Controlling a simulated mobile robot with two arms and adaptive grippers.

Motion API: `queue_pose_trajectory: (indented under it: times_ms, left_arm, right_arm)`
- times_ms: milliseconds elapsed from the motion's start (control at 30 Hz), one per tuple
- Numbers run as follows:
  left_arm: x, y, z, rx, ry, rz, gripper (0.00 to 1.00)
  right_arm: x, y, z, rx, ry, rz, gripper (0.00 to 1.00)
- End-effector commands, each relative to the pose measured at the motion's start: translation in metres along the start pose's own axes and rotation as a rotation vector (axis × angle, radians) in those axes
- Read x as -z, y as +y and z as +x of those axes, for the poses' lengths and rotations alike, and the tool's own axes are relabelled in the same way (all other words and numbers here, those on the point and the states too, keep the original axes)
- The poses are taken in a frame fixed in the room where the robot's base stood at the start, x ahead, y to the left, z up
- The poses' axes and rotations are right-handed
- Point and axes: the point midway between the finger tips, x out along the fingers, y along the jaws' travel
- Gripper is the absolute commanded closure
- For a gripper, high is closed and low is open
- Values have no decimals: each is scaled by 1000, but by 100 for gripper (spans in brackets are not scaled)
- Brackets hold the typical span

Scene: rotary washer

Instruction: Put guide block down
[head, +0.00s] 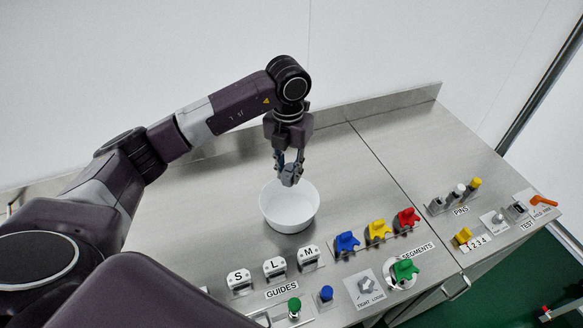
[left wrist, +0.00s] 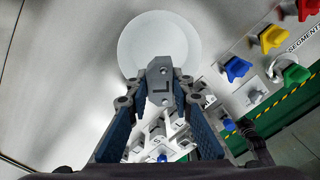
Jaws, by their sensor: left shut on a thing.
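My left gripper (head: 289,168) points down above the white round bowl (head: 275,222). It is shut on a grey guide block (left wrist: 160,75), which shows between the fingertips in the left wrist view with a mark that looks like an L. In the head view the block (head: 291,177) overlaps the bowl's far rim; it appears to be held above the bowl. The white bowl also shows behind the block in the left wrist view (left wrist: 135,38). Three white holders marked S (head: 239,278), L (head: 274,267) and M (head: 309,255) stand at the GUIDES label. My right gripper is not in view.
Blue (head: 346,242), yellow (head: 377,230) and red (head: 406,218) segments stand right of the bowl, with a green one (head: 405,269) nearer. Green (head: 294,307) and blue (head: 326,293) knobs are at the front. Pins (head: 458,191) stand farther right. The steel top left of the bowl is clear.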

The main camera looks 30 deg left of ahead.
Motion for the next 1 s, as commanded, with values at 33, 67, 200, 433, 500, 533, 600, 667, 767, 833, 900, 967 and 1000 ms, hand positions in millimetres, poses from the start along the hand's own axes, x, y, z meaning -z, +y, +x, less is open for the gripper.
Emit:
queue_pose_trajectory:
  times_ms: [33, 67, 200, 433, 500, 533, 600, 667, 767, 833, 900, 967, 1000]
  left_arm:
    - [0, 0, 10, 0, 1, 0, 100]
    - [0, 0, 14, 0, 1, 0, 100]
    - [0, 0, 30, 0, 1, 0, 100]
    - [0, 0, 58, 0, 1, 2, 100]
    - [0, 0, 66, 0, 0, 2, 100]
    - [0, 0, 70, 0, 0, 2, 100]
    - [0, 0, 77, 0, 1, 2, 100]
    - [0, 0, 82, 0, 1, 2, 100]
    - [0, 0, 88, 1, 1, 2, 100]
    - [0, 0, 90, 0, 0, 2, 100]
    - [0, 0, 90, 0, -1, 2, 100]
    - [0, 0, 90, 0, -1, 2, 100]
    - [0, 0, 89, 0, -1, 2, 100]
  right_arm:
    - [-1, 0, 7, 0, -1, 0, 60]
    - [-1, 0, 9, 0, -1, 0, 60]
    - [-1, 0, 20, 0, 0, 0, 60]
    - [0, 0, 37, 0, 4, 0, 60]
    - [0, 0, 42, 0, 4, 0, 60]
    - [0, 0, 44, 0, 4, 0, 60]
    - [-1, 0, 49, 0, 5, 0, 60]
    - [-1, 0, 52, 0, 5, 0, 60]
    - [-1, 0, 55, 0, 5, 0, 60]
    - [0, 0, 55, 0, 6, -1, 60]
    - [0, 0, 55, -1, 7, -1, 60]
    - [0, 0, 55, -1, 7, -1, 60]
    - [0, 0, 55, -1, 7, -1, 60]
